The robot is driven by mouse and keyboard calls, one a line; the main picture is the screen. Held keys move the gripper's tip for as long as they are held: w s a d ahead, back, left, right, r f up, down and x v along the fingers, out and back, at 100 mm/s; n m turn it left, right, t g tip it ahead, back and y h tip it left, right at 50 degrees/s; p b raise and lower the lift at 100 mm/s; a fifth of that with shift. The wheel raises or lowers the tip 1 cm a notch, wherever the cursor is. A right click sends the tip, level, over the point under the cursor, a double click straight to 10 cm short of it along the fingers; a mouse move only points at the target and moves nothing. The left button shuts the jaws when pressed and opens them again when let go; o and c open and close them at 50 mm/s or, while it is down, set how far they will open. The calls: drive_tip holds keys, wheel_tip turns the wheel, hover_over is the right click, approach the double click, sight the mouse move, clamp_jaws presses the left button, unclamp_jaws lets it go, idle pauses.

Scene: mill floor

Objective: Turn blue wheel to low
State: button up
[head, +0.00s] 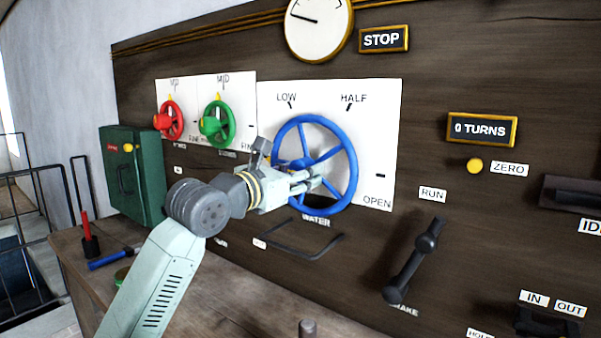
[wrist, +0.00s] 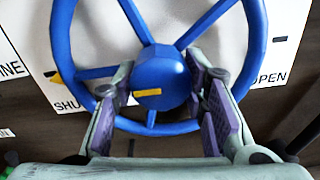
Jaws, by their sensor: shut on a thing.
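The blue wheel (head: 352,160) is mounted upright on a white plate (head: 385,130) labelled LOW, HALF and OPEN, with WATER below. My gripper (head: 314,181) reaches it from the left. In the wrist view the fingers are shut on the wheel's hub (wrist: 160,78), one finger on each side, inside the rim. A yellow mark shows on the hub's face. A yellow pointer (wrist: 54,77) shows at the wheel's left, just above a label starting SHU. My gripper hides the lower left of the plate in the head view.
A red wheel (head: 172,121) and a green wheel (head: 218,124) are on plates to the left. A dark bar handle (head: 300,250) sticks out below the blue wheel. A brake lever (head: 412,265) is at lower right. A counter (head: 482,129) reads 0 TURNS.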

drive_tip(key=c, duration=0.5)
drive_tip(key=shift+o, duration=0.2)
drive_tip(key=shift+f+m+b, duration=0.15)
drive_tip(key=shift+m+b, duration=0.25)
drive_tip(key=shift+b, duration=0.2)
drive_tip(key=shift+m+b, duration=0.3)
drive_tip(key=shift+b, duration=0.15)
drive_tip(key=m+b, duration=0.2)
drive_tip(key=shift+f+b, duration=0.1)
drive_tip(key=shift+b, duration=0.2)
drive_tip(key=m+b, duration=0.3)
drive_tip(key=m, duration=0.1)
drive_tip(key=shift+m, duration=0.3)
drive_tip(key=shift+w+a+r+m+b, duration=0.15)
drive_tip(key=shift+m+b, duration=0.15)
drive_tip(key=shift+m, duration=0.6)
drive_tip(key=shift+s+d+r+m+b, duration=0.15)
drive_tip(key=shift+m+b, duration=0.15)
drive_tip(key=shift+m, duration=0.6)
drive_tip(key=shift+w+a, duration=0.1)
